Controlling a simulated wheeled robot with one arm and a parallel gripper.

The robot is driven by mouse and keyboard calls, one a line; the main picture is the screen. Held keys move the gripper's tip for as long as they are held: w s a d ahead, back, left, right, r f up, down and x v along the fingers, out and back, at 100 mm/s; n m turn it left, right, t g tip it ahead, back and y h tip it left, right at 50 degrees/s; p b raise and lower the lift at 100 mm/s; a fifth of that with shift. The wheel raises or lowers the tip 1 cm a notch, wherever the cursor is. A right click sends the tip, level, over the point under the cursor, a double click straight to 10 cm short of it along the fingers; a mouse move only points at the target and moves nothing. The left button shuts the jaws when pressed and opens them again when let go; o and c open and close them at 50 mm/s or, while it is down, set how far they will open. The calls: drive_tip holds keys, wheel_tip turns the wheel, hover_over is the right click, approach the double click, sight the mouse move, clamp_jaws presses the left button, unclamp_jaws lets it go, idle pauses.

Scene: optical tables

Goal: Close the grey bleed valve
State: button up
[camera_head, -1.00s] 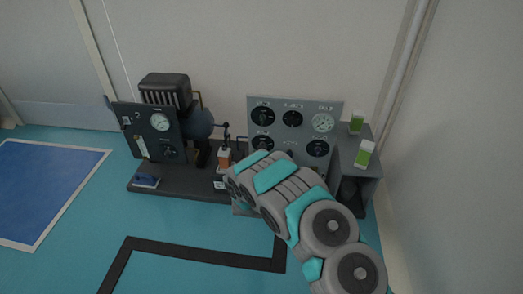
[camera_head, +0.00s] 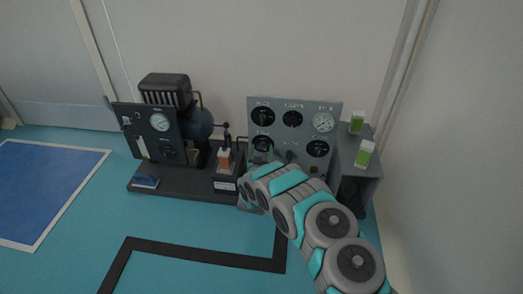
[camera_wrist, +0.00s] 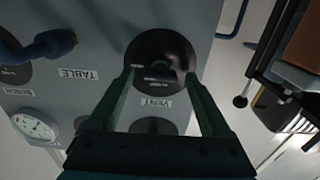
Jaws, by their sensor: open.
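The grey panel (camera_head: 292,109) carries several round black dials. In the wrist view, a dark grey valve handle (camera_wrist: 163,67) sits on a black disc (camera_wrist: 146,45) beside a label that reads "VENT". No label reading "bleed" is legible. My gripper (camera_wrist: 160,75) is open and faces this disc, with one fingertip on each side of the handle. Nothing is held, and I cannot tell whether the fingers touch the handle. In the head view, my arm partly hides the lower panel and my fingertips are not clear.
A blue handle (camera_wrist: 50,45) juts from the panel near the "TABLE" label. A gauge (camera_head: 323,122) is at the panel's upper right. Green-and-white containers (camera_head: 365,153) stand on the grey cabinet to the right.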

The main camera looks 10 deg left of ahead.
drive_tip(key=shift+w, duration=0.2)
clamp_jaws()
idle(0.6)
